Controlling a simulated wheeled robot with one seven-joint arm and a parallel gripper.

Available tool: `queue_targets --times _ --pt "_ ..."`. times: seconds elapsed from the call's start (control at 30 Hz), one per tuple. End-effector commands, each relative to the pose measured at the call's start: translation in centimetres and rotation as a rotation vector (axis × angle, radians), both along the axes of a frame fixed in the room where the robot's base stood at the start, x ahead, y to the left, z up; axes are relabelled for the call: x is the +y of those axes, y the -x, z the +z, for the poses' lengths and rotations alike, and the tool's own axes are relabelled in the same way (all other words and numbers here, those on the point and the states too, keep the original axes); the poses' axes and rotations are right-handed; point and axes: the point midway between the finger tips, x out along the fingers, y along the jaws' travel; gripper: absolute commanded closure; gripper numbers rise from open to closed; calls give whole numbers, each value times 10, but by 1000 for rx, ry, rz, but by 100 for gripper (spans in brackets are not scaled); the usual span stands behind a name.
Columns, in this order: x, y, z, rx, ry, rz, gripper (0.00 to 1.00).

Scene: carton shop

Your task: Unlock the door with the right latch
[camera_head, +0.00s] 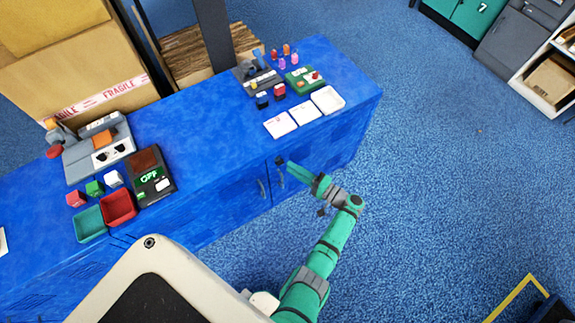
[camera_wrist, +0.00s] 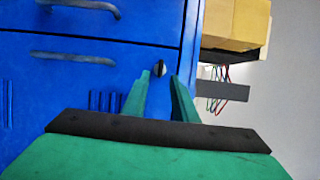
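The blue cabinet (camera_head: 225,195) has two doors side by side below its top. In the wrist view the doors (camera_wrist: 70,82) appear turned, with a dark handle on each side of the seam. A small dark latch knob (camera_wrist: 160,68) with a pale mark sits on the door beyond my fingertips. My gripper (camera_head: 288,166) is at the cabinet front, near the right door's handle (camera_head: 280,172). In the wrist view my gripper (camera_wrist: 160,77) is open, with the knob in line with the gap between its fingers. I cannot tell whether they touch it. The head view does not show the knob clearly.
The cabinet top holds a grey device (camera_head: 98,150), a red tray (camera_head: 118,207), a teal tray (camera_head: 90,224), a black display box (camera_head: 150,176) and white trays (camera_head: 327,99). A large carton (camera_head: 75,60) stands behind. The blue floor (camera_head: 430,180) to the right is clear.

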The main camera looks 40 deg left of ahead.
Motion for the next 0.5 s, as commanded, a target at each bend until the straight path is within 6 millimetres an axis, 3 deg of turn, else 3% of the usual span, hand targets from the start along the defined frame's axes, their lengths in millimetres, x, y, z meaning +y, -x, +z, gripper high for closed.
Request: queue_targets --times 0.3,0.5 --pt "-55 -1 0 0 0 -2 74" --pt "-69 0 -1 0 0 1 74"
